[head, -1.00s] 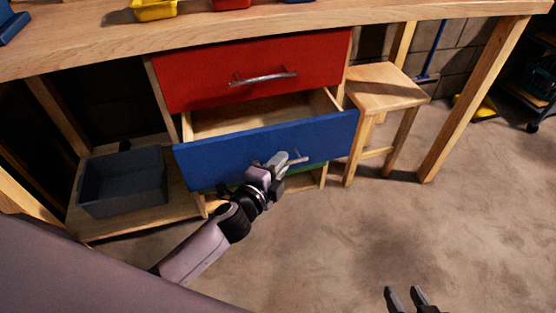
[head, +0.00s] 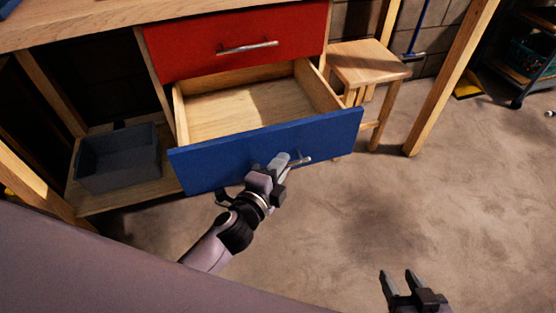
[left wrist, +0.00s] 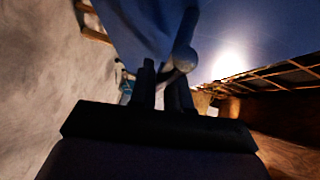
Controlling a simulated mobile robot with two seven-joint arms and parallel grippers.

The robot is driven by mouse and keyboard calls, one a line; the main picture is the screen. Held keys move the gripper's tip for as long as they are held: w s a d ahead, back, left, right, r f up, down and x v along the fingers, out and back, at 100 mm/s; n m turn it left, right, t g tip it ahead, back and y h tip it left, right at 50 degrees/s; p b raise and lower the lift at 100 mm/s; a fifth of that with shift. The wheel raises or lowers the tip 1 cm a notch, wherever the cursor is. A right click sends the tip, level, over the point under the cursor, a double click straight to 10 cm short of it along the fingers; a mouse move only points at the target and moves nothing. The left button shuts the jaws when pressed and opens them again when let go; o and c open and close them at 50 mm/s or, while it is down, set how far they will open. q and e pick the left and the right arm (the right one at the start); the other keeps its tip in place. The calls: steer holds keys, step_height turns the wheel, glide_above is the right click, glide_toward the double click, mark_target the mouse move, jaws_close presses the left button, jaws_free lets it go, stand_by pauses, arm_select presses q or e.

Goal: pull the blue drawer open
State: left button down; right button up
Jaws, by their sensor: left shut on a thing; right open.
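The blue drawer (head: 225,157) is pulled well out under the red drawer, and its empty wooden inside shows. Its metal handle (head: 300,161) is on the blue front, partly hidden by my left gripper (head: 284,163). My left gripper is shut on this handle. In the left wrist view the fingers (left wrist: 163,88) close around the handle's bar (left wrist: 184,60), with the blue front behind. My right gripper (head: 398,279) is open and empty over the floor at the bottom right, away from the drawer.
A closed red drawer (head: 190,46) is above. A grey bin (head: 115,165) sits on the low shelf at left. A wooden stool (head: 368,63) and a bench leg (head: 450,85) stand to the right. The concrete floor (head: 400,200) in front is clear.

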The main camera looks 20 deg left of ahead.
arm_select(q)
steer(key=shift+s+d, duration=0.1)
steer(key=shift+s, duration=0.05)
steer(key=c, duration=1.2)
jaws_free()
steer(key=shift+p+v, duration=0.3)
steer(key=shift+v, duration=3.25)
